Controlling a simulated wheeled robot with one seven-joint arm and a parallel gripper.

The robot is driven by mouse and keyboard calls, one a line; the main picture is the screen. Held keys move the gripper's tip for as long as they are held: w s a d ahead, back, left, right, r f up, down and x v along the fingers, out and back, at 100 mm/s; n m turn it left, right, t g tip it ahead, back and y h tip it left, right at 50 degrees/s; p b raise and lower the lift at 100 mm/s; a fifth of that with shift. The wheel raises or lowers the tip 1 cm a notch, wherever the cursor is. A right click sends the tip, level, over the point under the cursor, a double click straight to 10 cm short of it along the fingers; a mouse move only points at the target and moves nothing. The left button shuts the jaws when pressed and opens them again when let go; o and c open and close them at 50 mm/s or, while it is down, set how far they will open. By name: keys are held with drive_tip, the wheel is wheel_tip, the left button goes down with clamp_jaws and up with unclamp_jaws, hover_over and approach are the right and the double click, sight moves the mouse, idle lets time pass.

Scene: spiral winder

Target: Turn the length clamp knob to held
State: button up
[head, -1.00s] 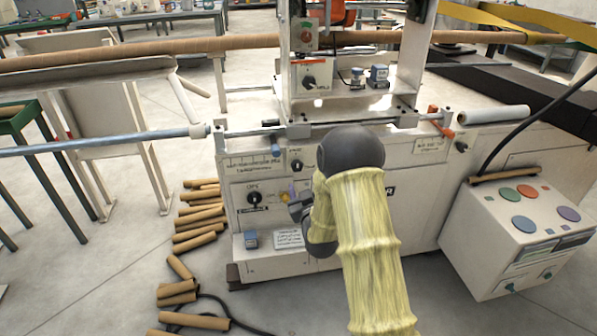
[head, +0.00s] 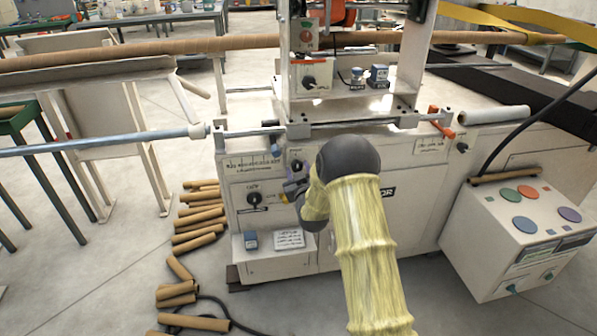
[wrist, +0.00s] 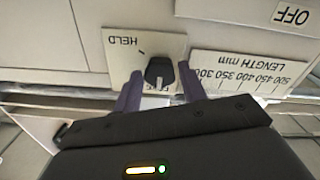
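The length clamp knob (wrist: 159,68) is a small black knob on a pale plate with HELD (wrist: 122,40) printed on it. A second label on the plate is mostly hidden behind my gripper. A pale mark shows on the knob's side nearest that label, away from HELD. In the head view the knob (head: 297,165) is on the machine's front panel, right of the length scale. My gripper (wrist: 159,74) is open, one dark finger on each side of the knob, with narrow gaps seeming to show. In the head view my gripper (head: 292,189) is just below the knob.
The LENGTH mm scale (wrist: 250,68) and an OFF label (wrist: 291,14) are beside the plate. A lower knob (head: 255,198) is left of my gripper on the panel. Cardboard tubes (head: 198,240) lie on the floor.

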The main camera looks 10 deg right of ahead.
drive_tip(key=c, duration=0.6)
drive_tip(key=shift+c, duration=0.2)
drive_tip(key=shift+m, duration=0.5)
drive_tip(key=m+b, duration=0.2)
drive_tip(key=m, duration=0.2)
drive_tip(key=shift+d+m, duration=0.1)
drive_tip(key=shift+m, duration=0.2)
drive_tip(key=m+b, duration=0.2)
drive_tip(key=m, duration=0.3)
drive_tip(key=shift+f, duration=0.1)
drive_tip(key=m+b, duration=0.1)
drive_tip(key=m, duration=0.5)
drive_tip(key=shift+m, duration=0.4)
drive_tip(key=m+b, duration=0.1)
drive_tip(key=m, duration=0.5)
drive_tip(key=shift+m, duration=0.3)
